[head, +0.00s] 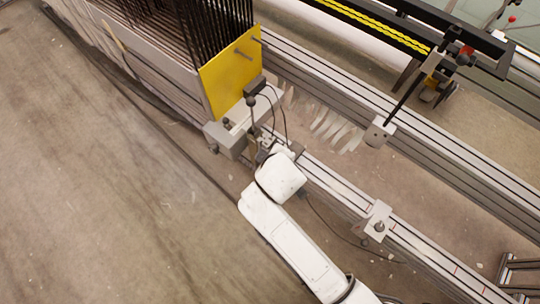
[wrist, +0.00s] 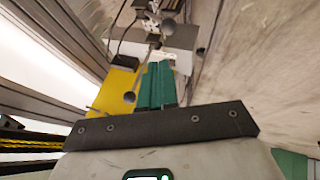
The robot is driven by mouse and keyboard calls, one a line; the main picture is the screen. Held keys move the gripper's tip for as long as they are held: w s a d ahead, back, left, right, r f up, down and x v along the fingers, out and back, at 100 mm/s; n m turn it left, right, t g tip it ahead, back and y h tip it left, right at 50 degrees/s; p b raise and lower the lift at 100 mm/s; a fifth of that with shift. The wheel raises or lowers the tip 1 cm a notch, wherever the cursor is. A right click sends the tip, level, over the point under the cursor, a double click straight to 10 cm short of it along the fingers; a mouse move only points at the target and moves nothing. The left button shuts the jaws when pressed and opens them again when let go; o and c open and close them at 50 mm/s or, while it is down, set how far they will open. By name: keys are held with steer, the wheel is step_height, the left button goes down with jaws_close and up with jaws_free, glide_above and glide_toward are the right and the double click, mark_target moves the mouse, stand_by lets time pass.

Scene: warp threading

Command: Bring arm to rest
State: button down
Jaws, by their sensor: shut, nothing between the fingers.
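My white arm reaches up from the bottom in the head view. My gripper (head: 262,152) is at its end, beside a grey block (head: 225,138) at the near end of the yellow plate (head: 230,73); small parts there are hard to tell apart. In the wrist view my gripper's green fingers (wrist: 158,72) are shut together with nothing between them. They point toward the yellow plate (wrist: 117,90) and a pale block with dark knobs (wrist: 180,37). I cannot tell whether the fingertips touch anything.
A rack of black rods (head: 215,25) stands behind the yellow plate. Long metal rails (head: 335,187) run diagonally, with a small bracket (head: 377,222) on them. A black post with a grey end block (head: 379,131) stands at right. Bare floor (head: 100,190) is clear at left.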

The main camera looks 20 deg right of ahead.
stand_by(0.4)
steer(key=s+d+r+m+g, duration=0.1)
steer(key=s+d+m+g, duration=0.2)
steer(key=s+d, duration=0.6)
steer(key=s+d+r+m+g, duration=0.1)
steer(key=s+d+m+g, duration=0.2)
steer(key=s+d, duration=0.6)
steer(key=s+m, duration=0.2)
steer(key=s, duration=0.3)
steer(key=shift+s+d+r+m, duration=0.3)
steer(key=shift+s, duration=0.05)
